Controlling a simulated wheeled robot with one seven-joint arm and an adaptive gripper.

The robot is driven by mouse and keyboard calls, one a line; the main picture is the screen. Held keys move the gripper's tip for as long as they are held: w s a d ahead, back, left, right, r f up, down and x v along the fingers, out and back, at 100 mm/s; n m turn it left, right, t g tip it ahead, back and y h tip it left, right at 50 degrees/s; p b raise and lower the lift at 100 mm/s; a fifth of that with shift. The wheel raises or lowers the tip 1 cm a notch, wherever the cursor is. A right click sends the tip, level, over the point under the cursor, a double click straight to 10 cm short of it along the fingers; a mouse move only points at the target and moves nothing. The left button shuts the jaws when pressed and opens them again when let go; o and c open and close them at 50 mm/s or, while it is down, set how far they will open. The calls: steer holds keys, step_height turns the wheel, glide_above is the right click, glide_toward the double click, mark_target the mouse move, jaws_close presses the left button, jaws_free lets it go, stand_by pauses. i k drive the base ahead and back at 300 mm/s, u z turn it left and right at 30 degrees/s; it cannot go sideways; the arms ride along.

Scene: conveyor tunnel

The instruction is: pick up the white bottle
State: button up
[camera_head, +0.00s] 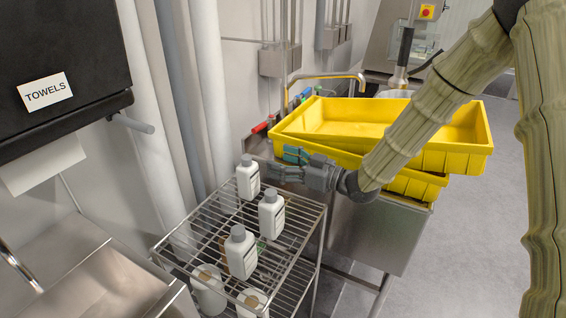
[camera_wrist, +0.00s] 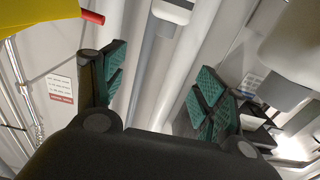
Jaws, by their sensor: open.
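Three white bottles with grey caps and dark labels stand upright on the top of a wire rack: a rear bottle (camera_head: 248,180), a middle bottle (camera_head: 271,216) and a front bottle (camera_head: 241,257). My gripper (camera_head: 282,164) is open and empty, its teal-padded fingers pointing left, just right of the rear bottle. In the wrist view the fingers (camera_wrist: 163,88) are spread apart. One bottle (camera_wrist: 174,9) shows cap-down at the top edge, between the finger directions. Another bottle (camera_wrist: 298,42) looms larger at upper right. I cannot tell surely which bottles these are.
The wire rack (camera_head: 292,257) holds white containers with brown tops (camera_head: 208,292) lower down. Stacked yellow tubs (camera_head: 465,160) sit right of my gripper. Pipes (camera_head: 215,90) and the wall are behind the rack. A steel sink (camera_head: 105,290) and towel dispenser (camera_head: 60,60) are at left.

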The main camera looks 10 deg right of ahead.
mark_target(241, 250)
steer(key=z, duration=0.05)
steer(key=k, duration=1)
steer(key=u, duration=0.05)
